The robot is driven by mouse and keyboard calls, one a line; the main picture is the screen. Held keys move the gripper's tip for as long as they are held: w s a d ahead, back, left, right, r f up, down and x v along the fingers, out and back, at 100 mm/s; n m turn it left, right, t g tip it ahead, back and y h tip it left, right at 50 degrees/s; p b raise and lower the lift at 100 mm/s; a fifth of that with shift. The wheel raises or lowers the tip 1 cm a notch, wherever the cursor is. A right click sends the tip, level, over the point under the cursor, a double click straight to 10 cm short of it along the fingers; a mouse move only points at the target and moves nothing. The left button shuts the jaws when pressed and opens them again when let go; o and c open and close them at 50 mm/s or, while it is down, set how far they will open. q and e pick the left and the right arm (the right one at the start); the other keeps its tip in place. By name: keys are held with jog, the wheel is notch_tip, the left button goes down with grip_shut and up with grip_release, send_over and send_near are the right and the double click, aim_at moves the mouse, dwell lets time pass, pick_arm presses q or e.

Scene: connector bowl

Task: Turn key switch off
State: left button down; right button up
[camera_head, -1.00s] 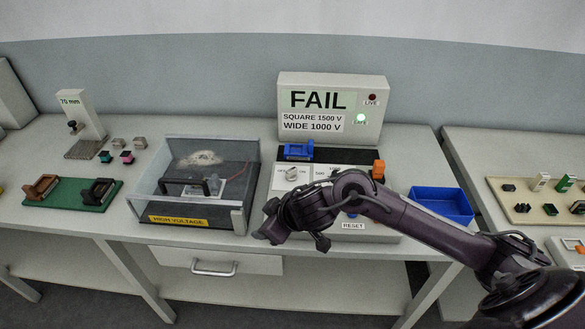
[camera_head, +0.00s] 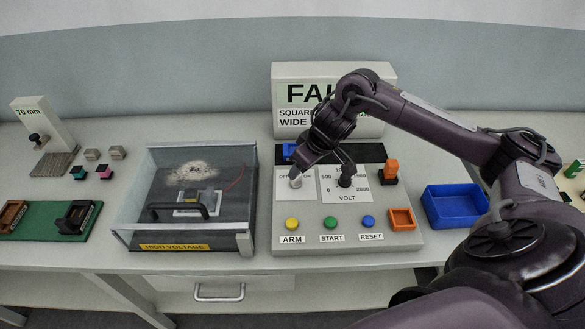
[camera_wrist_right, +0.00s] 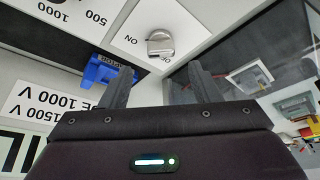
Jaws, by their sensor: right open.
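The key switch is a small metal knob on a white plate marked OFF and ON. It shows in the head view (camera_head: 296,181) at the upper left of the grey control panel (camera_head: 262,210), partly covered by a gripper finger. In the right wrist view the knob (camera_wrist_right: 160,43) lies just beyond and between the fingertips, apart from them. I cannot tell which mark it points at. My right gripper (camera_head: 319,166) is open and empty above the panel's upper part; its two fingers also show in the wrist view (camera_wrist_right: 160,78). My left gripper is not in view.
The VOLT dial (camera_head: 346,183) is close to the right finger. A blue connector (camera_head: 289,151) sits behind the switch. Yellow ARM (camera_head: 292,223), green START (camera_head: 330,223) and blue RESET (camera_head: 367,221) buttons line the front. A clear-lidded high-voltage box (camera_head: 190,245) stands left, a blue bin (camera_head: 453,215) right.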

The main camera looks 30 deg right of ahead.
aim_at(298, 177)
jog(key=x, duration=0.2)
jog(key=shift+s+f, duration=0.15)
jog(key=shift+f, duration=0.2)
jog(key=shift+x, duration=1.2)
jog(key=shift+w+a+f, duration=0.1)
jog(key=shift+w+f, duration=0.15)
jog(key=shift+w, duration=0.05)
jog(key=shift+f, duration=0.1)
jog(key=c, duration=1)
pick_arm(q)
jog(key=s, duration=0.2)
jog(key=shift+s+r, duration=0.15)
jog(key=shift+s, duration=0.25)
